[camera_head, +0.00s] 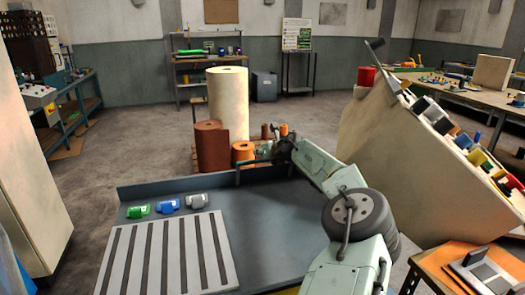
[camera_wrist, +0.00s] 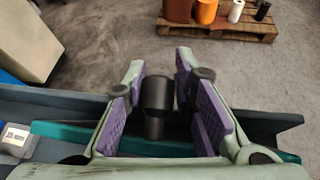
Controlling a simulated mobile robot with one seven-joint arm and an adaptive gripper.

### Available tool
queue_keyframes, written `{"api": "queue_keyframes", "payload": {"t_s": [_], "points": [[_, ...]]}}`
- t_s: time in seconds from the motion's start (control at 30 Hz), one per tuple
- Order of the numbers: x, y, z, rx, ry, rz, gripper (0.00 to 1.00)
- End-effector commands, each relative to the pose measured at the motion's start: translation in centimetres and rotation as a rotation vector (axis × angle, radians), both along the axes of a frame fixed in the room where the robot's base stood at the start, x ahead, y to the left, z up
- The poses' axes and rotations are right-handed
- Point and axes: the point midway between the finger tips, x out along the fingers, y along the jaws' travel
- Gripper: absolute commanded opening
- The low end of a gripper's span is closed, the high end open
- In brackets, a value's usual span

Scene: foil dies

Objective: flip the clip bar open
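A teal bar (camera_wrist: 70,132), which looks like the clip bar, runs across the lower part of the wrist view along the grey table's far edge. A black cylindrical knob (camera_wrist: 157,93) on a narrower stem stands at the bar. My gripper (camera_wrist: 165,85) is open, with its purple-padded fingers on either side of the knob. Gaps show beside the knob; I cannot tell whether either finger touches it. The bar's middle is partly hidden by my gripper. In the head view, my gripper (camera_head: 272,150) is at the table's far edge, too small to show its fingers clearly.
The grey table (camera_head: 275,235) holds a slotted white plate (camera_head: 165,255) and green (camera_head: 138,210), blue (camera_head: 168,205) and grey (camera_head: 196,201) items at left. Brown (camera_head: 211,150) and cream (camera_head: 229,100) rolls stand beyond. A tilted cream panel (camera_head: 390,150) stands at right.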

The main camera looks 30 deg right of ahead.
Motion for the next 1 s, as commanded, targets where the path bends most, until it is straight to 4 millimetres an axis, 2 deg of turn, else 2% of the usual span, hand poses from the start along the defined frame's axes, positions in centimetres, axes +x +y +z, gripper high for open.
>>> {"api": "queue_keyframes", "payload": {"t_s": [0.2, 0.57, 0.67, 1.0], "points": [[-0.1, -0.1, -0.2, 0.0, 0.001, -0.002, 0.41], [-0.2, -0.1, 0.3, -0.001, -0.005, -0.003, 0.41], [-0.9, -0.1, 0.8, -0.002, -0.004, -0.004, 0.41], [-5.5, 0.3, 2.8, -0.001, -0.003, -0.004, 0.41]]}}
